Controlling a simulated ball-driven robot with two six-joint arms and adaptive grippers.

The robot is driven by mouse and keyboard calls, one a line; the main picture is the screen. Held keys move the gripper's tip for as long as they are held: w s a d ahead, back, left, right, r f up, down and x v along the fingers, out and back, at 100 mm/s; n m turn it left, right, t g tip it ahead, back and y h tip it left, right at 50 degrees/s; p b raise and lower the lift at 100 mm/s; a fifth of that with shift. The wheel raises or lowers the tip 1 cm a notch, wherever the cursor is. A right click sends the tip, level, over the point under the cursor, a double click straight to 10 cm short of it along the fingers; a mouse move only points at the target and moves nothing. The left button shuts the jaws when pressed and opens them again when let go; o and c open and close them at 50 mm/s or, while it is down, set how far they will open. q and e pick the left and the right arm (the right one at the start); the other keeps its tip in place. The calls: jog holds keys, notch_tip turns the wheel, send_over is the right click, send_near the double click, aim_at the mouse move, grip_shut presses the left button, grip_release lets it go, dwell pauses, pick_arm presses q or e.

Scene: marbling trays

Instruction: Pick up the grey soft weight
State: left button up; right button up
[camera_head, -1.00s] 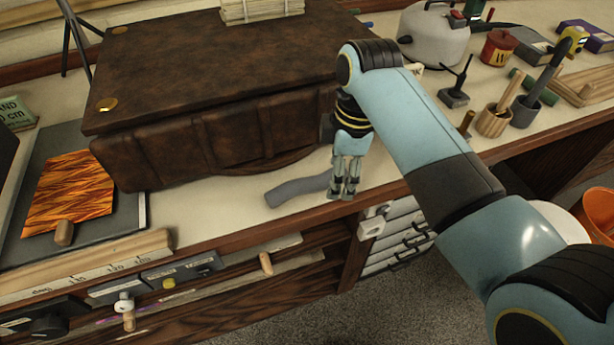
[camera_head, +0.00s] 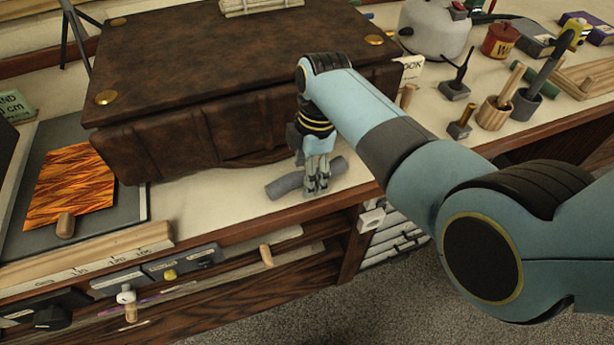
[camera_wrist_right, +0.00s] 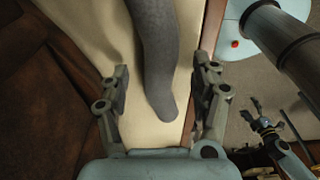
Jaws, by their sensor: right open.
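The grey soft weight (camera_head: 284,187) is a bent, rounded roll lying on the bench top near its front edge. My right gripper (camera_head: 317,188) points down over the weight and hides its middle; the right end shows beyond the fingers. In the right wrist view the weight (camera_wrist_right: 157,62) runs between the two spread fingers of my right gripper (camera_wrist_right: 161,70), with a gap on each side. The right gripper is open and does not hold it. What looks like my left gripper (camera_wrist_right: 270,132) shows small at the right wrist view's lower right; its jaws are unclear.
A large brown leather-covered case (camera_head: 235,75) stands close behind the weight. A grey tray (camera_head: 130,205) with an orange patterned sheet lies left. Wooden cups, a small dark stand and a kettle (camera_head: 435,30) stand right. Bare bench (camera_head: 205,210) lies left of the weight.

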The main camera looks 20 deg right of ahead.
jog(key=shift+f, duration=0.25)
grip_shut()
jog(key=shift+r, duration=0.1)
dwell(0.3)
